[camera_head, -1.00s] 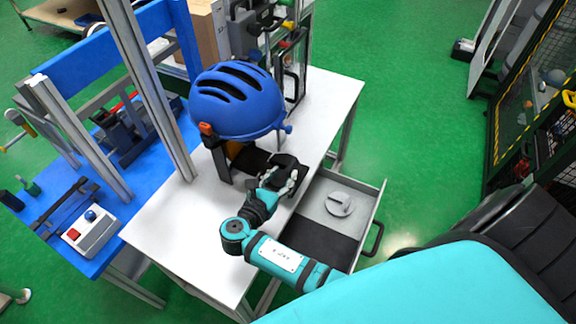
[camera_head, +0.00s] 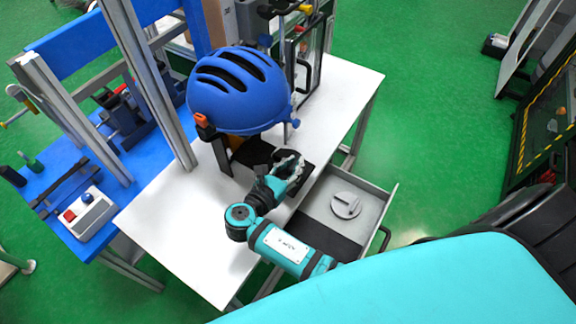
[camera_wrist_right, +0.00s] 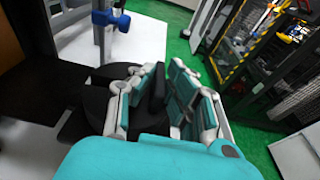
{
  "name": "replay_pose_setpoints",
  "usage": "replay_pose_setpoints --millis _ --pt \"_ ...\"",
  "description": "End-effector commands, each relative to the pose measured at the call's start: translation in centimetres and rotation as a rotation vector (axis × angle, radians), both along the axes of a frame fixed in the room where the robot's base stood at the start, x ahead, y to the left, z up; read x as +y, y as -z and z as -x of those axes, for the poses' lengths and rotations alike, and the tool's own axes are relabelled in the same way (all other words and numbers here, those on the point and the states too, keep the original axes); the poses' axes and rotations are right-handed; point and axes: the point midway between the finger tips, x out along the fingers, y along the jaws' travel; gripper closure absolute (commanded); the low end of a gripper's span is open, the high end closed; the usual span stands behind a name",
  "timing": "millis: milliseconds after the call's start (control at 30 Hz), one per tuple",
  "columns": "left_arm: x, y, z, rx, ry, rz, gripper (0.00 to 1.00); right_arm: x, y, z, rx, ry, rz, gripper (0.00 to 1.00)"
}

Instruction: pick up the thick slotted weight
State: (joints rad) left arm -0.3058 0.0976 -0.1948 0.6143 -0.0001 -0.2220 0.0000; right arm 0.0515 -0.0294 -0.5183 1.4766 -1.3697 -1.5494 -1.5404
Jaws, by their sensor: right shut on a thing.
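A black disc-shaped weight (camera_wrist_right: 97,98) with a raised grip bar, apparently the thick slotted weight, is at my right gripper. My right gripper (camera_wrist_right: 163,88) is shut on its bar in the right wrist view, with the fingers covering part of it. In the head view the right gripper (camera_head: 289,168) is over the white table beside the helmet stand, and the black weight (camera_head: 284,157) shows just behind the fingers. I cannot tell whether the weight touches the surface below. A light grey slotted weight (camera_head: 346,205) lies in the open drawer. My left gripper is not in view.
A blue helmet (camera_head: 238,92) on a stand is close behind the right gripper. The open drawer (camera_head: 372,203) juts out below the white table (camera_head: 165,240). A metal post (camera_head: 160,90) rises left of the helmet. The table's front left part is clear.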

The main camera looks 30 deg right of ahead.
Motion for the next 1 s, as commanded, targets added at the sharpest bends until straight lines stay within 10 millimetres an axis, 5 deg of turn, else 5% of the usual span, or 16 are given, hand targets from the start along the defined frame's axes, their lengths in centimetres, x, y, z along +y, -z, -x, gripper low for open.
replay_pose_setpoints --millis 433,667,1000 --pt "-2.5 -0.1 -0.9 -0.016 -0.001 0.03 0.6 -0.2 -0.6 -0.3 -0.017 0.002 0.005 1.0" --pt "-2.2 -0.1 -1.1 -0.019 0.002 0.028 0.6 -0.2 -0.8 -0.2 -0.015 0.002 0.005 1.0" --pt "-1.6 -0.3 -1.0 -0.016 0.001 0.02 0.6 -0.1 -3.5 -0.3 -0.019 0.003 0.004 1.0"
